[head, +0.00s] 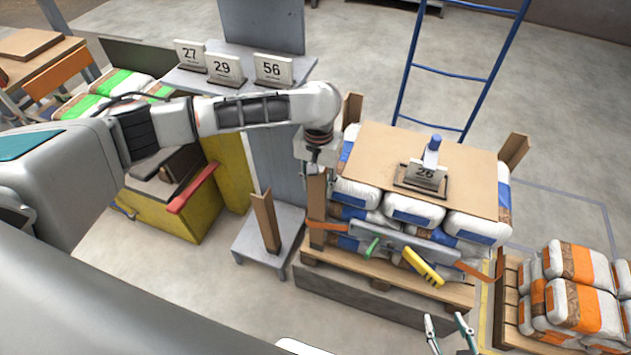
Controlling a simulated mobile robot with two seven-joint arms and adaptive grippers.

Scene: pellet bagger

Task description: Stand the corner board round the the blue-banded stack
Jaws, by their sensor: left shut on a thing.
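The blue-banded stack (414,212) of white bags stands on a wooden pallet (385,282), with a brown sheet (385,150) on top. My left gripper (318,168) is shut on the top of a brown corner board (316,208), which stands upright at the stack's front-left corner. Whether it touches the bags is hard to tell. Other corner boards stand at the back-left (352,108) and back-right (514,151) corners, and part of one shows at front right (500,262). My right gripper (448,330) is open and empty at the bottom edge.
Another corner board (266,222) stands on a small grey stand (251,247). Orange-banded bags (580,300) are at right, a blue ladder frame (460,75) behind.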

